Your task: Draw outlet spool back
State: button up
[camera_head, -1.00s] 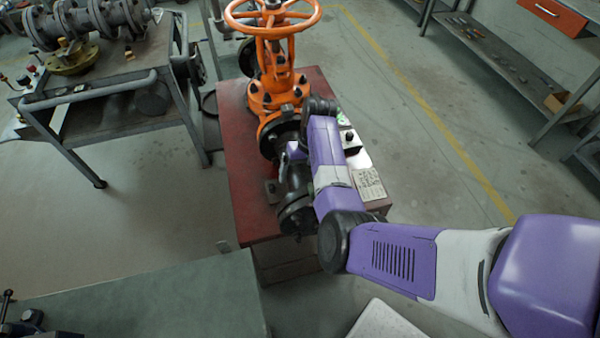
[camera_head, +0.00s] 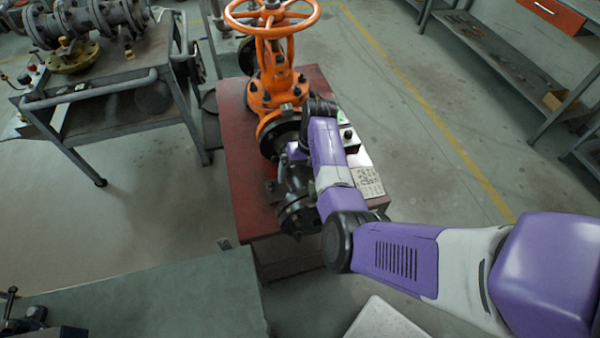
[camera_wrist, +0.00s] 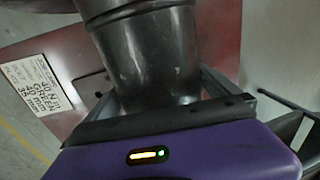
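The outlet spool (camera_head: 293,184) is a dark grey flanged pipe in front of the orange gate valve (camera_head: 272,95), on the red bench. Its near flange faces me. Whether its far flange touches the valve's flange cannot be told. My gripper is at the spool's right side in the head view, mostly hidden by my arm. In the wrist view my gripper (camera_wrist: 160,95) has a finger on each side of the spool's barrel (camera_wrist: 148,50), and the barrel fills the space between them. The gripper looks shut on it.
The red bench (camera_head: 245,180) has a label plate (camera_head: 368,182) and a small box on its right. A grey table (camera_head: 190,295) is in front. A cart (camera_head: 115,105) with pipework stands left. Shelves are at the far right, with open floor between.

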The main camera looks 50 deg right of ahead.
jog(key=shift+s+d+r, duration=0.15)
jog(key=shift+d+r, duration=0.05)
jog(key=shift+r, duration=1.05)
jog(key=shift+s+d+r, duration=0.1)
jog(key=shift+d+r, duration=0.15)
jog(key=shift+r, duration=1.05)
jog(key=shift+s+d+r, duration=0.15)
jog(key=shift+d+r, duration=0.05)
jog(key=shift+r, duration=1.05)
